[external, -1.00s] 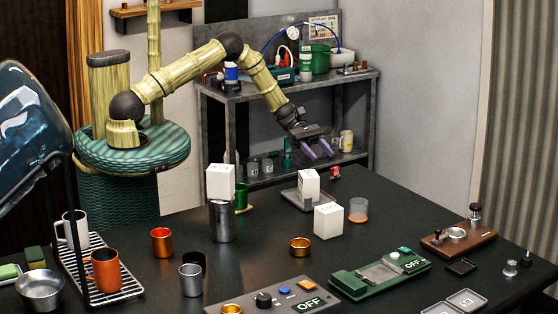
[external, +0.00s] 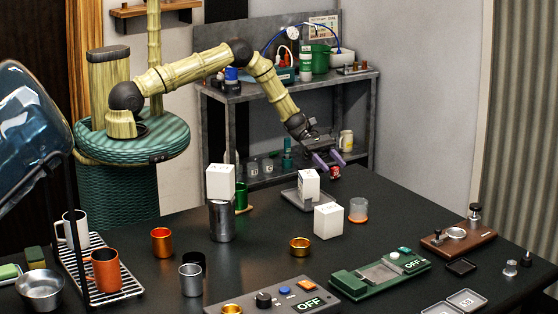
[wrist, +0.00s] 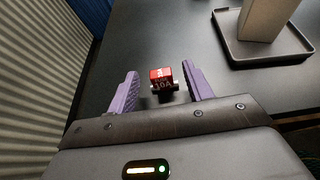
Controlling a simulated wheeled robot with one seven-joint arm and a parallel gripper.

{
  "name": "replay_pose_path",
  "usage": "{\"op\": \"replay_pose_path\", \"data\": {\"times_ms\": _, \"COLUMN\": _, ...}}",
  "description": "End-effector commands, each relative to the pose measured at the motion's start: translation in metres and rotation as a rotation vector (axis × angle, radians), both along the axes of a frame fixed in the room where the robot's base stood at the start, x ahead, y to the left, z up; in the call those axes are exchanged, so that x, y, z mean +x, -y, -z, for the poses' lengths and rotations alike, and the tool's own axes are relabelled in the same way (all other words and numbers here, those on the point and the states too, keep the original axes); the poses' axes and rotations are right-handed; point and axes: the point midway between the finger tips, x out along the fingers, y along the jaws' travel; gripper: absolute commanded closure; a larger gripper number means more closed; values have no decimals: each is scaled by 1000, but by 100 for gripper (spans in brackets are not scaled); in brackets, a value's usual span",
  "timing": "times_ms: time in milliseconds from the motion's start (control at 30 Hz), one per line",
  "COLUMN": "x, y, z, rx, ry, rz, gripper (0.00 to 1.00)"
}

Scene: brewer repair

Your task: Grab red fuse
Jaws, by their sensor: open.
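The red fuse (wrist: 162,78) is a small red block with "10A" marking and metal ends. It lies on the black table near its far edge. In the wrist view it sits between and slightly beyond the two purple fingers of my gripper (wrist: 161,92). In the external view the fuse (external: 335,172) shows just below and beside the fingertips of my gripper (external: 332,163). My gripper is open and empty, with gaps between the fuse and both fingers.
A grey tray (wrist: 268,55) with a white block (wrist: 268,15) stands close to the right in the wrist view. A second white block (external: 328,220) and an orange-based clear cup (external: 358,211) stand nearer the front. The metal shelf (external: 215,95) stands behind the table.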

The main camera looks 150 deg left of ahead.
Motion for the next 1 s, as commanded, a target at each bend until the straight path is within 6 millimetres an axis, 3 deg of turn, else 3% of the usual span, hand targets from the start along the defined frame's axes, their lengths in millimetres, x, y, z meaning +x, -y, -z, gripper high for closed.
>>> {"op": "replay_pose_path", "data": {"times_ms": 400, "x": -1, "y": 0, "z": 0, "rx": 0, "ry": 0, "rz": 0, "gripper": 49}}
{"op": "replay_pose_path", "data": {"times_ms": 433, "x": -1, "y": 0, "z": 0, "rx": 0, "ry": 0, "rz": 0, "gripper": 51}}
{"op": "replay_pose_path", "data": {"times_ms": 667, "x": 0, "y": 0, "z": 0, "rx": 0, "ry": 0, "rz": 0, "gripper": 96}}
{"op": "replay_pose_path", "data": {"times_ms": 1000, "x": 0, "y": 0, "z": -2, "rx": 1, "ry": 0, "rz": -1, "gripper": 97}}
